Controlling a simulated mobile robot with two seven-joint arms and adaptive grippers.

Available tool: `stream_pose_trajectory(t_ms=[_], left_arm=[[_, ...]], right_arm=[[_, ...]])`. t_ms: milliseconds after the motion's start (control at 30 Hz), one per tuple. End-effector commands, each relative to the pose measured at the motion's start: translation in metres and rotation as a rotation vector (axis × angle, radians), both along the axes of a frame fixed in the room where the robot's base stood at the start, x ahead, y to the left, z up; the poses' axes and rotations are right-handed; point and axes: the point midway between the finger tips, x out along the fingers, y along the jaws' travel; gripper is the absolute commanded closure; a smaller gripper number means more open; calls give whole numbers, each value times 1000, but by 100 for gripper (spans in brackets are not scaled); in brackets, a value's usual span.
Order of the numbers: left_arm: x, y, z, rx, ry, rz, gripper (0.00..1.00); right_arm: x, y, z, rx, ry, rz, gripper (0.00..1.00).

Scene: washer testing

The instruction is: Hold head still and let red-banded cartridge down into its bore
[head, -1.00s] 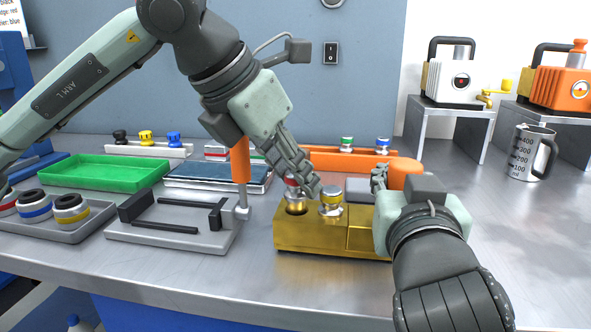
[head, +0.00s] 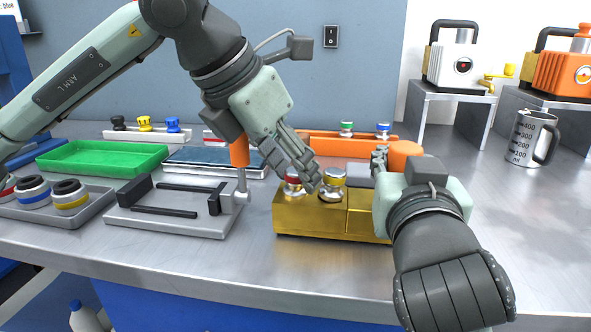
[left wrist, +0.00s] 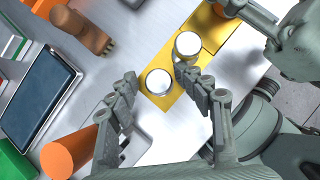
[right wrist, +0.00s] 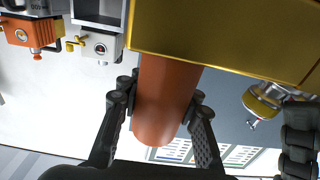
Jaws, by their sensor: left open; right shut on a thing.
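The brass head (head: 360,217) stands on the bench. The red-banded cartridge (head: 291,186) is upright at the head's left bore, its lower part not visible. My left gripper (head: 306,181) is open; in the left wrist view its fingers stand on either side of the cartridge's pale round top (left wrist: 159,82). A yellow-banded cartridge (head: 333,180) stands just right of it in the head. My right gripper (head: 381,163) is shut on the head's orange handle (head: 406,152); in the right wrist view the fingers flank the handle (right wrist: 163,100) under the brass body (right wrist: 225,40).
A grey fixture (head: 165,213) and a tray of banded rings (head: 95,207) lie to the left, with a green tray (head: 100,158) behind. An orange rack (head: 340,147) is behind the head. A steel jug (head: 530,140) stands right. The bench's front is clear.

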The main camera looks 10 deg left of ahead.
Motion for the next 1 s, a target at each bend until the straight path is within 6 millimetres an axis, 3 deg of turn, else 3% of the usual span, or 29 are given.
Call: stream_pose_trajectory(t_ms=[600,1000], left_arm=[[-45,36,90,0,-2,0,50],[-50,40,98,3,2,-2,50]], right_arm=[[1,0,-7,-5,18,-4,95],[2,-1,-7,-5,19,-5,95]])
